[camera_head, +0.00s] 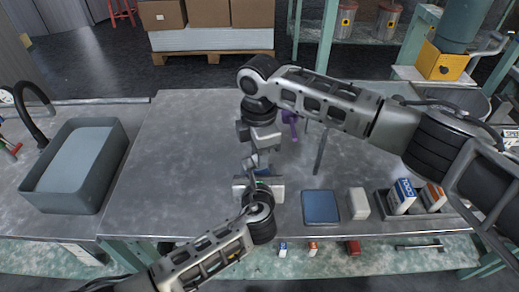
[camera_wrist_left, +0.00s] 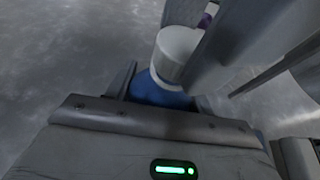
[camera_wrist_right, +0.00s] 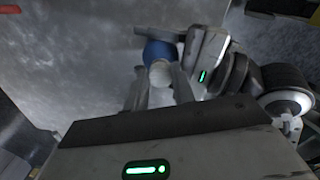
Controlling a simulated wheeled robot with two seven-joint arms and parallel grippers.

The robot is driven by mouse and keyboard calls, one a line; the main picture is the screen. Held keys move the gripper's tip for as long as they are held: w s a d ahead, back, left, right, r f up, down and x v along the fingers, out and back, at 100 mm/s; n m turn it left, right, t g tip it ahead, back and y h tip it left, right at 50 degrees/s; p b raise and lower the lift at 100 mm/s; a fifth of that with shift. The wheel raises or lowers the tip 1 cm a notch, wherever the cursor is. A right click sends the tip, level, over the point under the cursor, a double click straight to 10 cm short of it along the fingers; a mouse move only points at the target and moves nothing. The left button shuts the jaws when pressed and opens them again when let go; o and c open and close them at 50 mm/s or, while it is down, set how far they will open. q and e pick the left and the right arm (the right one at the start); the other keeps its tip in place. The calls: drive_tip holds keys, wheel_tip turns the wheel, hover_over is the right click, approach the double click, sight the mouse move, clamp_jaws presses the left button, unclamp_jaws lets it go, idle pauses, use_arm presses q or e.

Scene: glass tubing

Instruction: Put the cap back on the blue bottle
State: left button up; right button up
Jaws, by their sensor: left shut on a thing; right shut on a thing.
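The blue bottle (camera_wrist_left: 152,92) is between the fingers of my left gripper (camera_head: 262,177), which is shut on it. In the head view the grippers hide most of the bottle. The white cap (camera_wrist_left: 178,52) is at the top of the bottle in the left wrist view, lined up with it or nearly so. My right gripper (camera_head: 259,156) is shut on the cap, directly beyond the left gripper in the head view. In the right wrist view the cap (camera_wrist_right: 160,75) sits between the fingers, against the blue bottle (camera_wrist_right: 160,51). I cannot tell whether the cap is seated.
A purple item (camera_head: 290,118) and a thin upright rod (camera_head: 320,152) stand close to the right gripper. A blue square pad (camera_head: 320,207), a white block (camera_head: 358,203) and a holder with boxes (camera_head: 403,196) line the front right. A grey tub (camera_head: 108,160) is left; the table's left-middle is clear.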

use_arm(q)
clamp_jaws()
use_arm(e)
drive_tip(key=m, duration=0.3)
drive_tip(key=shift+s+f, duration=0.1)
drive_tip(key=m, duration=0.5)
drive_tip(key=shift+s+m, duration=0.1)
drive_tip(key=shift+m, duration=0.3)
drive_tip(key=m, duration=0.5)
drive_tip(key=shift+a, duration=0.15)
drive_tip(key=m, duration=0.3)
drive_tip(key=shift+s, duration=0.1)
drive_tip(key=m, duration=0.6)
drive_tip(key=shift+a, duration=0.1)
drive_tip(key=m, duration=0.3)
drive_tip(key=shift+a, duration=0.1)
drive_tip(key=m, duration=0.6)
drive_tip(key=shift+a, duration=0.1)
drive_tip(key=m, duration=0.3)
drive_tip(key=shift+m, duration=0.4)
drive_tip(key=o, duration=0.9)
drive_tip(key=shift+w, duration=0.2)
